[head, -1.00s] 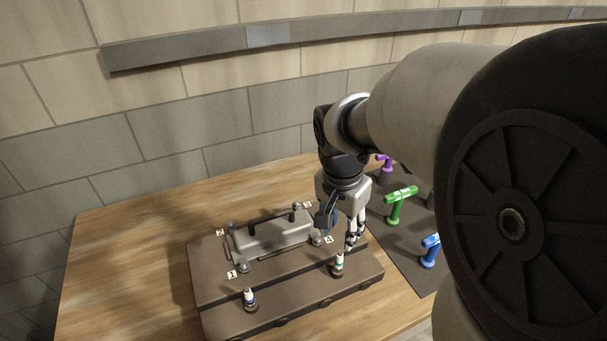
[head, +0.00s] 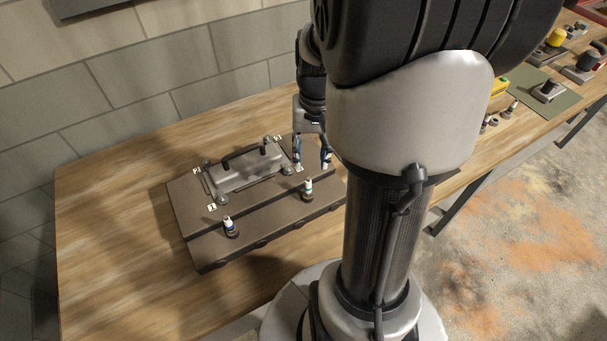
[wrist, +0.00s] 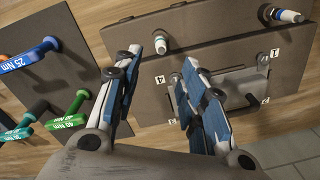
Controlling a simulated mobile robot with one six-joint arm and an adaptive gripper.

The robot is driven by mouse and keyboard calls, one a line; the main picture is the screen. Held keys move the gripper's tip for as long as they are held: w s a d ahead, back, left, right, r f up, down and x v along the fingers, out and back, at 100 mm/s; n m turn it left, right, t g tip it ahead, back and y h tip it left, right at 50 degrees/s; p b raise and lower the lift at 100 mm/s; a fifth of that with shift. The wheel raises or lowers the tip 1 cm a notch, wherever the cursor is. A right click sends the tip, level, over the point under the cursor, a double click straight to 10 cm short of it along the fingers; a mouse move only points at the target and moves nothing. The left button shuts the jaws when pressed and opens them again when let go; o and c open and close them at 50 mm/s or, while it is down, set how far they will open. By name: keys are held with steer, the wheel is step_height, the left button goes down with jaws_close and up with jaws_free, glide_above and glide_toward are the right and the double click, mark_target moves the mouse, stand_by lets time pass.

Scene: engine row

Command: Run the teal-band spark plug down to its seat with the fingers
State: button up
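The teal-band spark plug (head: 308,187) stands upright in the front step of the dark engine block (head: 265,225), on the right. It also shows in the wrist view (wrist: 178,38), just beyond the fingertips. A second plug with a blue band (head: 229,226) stands to its left in the head view; the wrist view shows it at upper right (wrist: 287,15). My gripper (head: 311,162) is open and empty, fingers pointing down, over the block's right end behind the teal-band plug. In the wrist view its spread fingers (wrist: 160,60) have nothing between them. How deep the plug sits is unclear.
Torque tools with blue (wrist: 30,60) and green (wrist: 75,112) handles lie on a dark mat beside the block. The table left of the block is clear.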

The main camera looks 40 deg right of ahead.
mark_target(309, 179)
steer(key=f+b, duration=0.1)
steer(key=f, duration=0.4)
steer(key=f+b, duration=0.1)
steer(key=f, duration=0.5)
steer(key=shift+w+a+f, duration=0.15)
steer(key=shift+a, duration=0.05)
steer(key=shift+c, duration=0.5)
jaws_close()
